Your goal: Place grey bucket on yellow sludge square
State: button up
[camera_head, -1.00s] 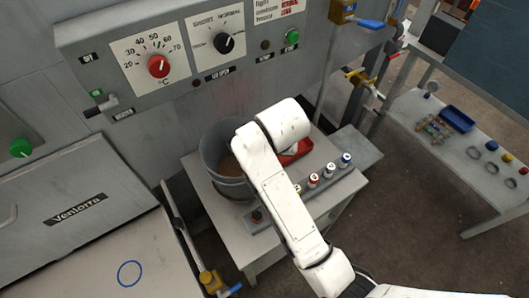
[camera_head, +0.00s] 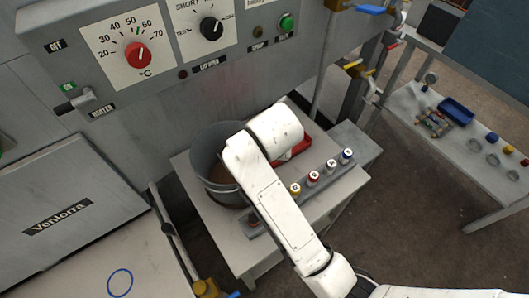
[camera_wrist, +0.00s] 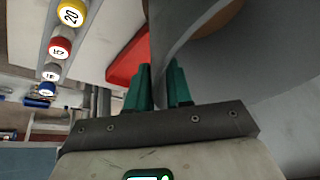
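The grey bucket (camera_head: 210,152) stands on a small pale table against the machine, with brown contents showing inside. My white arm reaches over its right side and hides part of it. My gripper (camera_wrist: 160,85) is hidden in the head view. In the wrist view its two green fingers stand a little apart at the bucket wall (camera_wrist: 270,70), one on each side of the wall's left edge as far as I can tell. I cannot tell whether they press on it. No yellow sludge square is visible.
A red tray (camera_head: 297,146) and a rack of capped bottles (camera_head: 312,181) are right of the bucket. A pale surface with a blue circle (camera_head: 120,282) lies at lower left. A side bench (camera_head: 455,150) stands at right. The floor between is clear.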

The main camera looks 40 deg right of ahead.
jog(key=shift+o, duration=1)
jog(key=shift+s+r, duration=0.1)
jog(key=shift+r, duration=0.4)
jog(key=p+v, duration=0.5)
jog(key=v, duration=0.6)
jog(key=shift+p, duration=0.3)
jog(key=shift+s+r, duration=0.1)
jog(key=shift+s, duration=0.05)
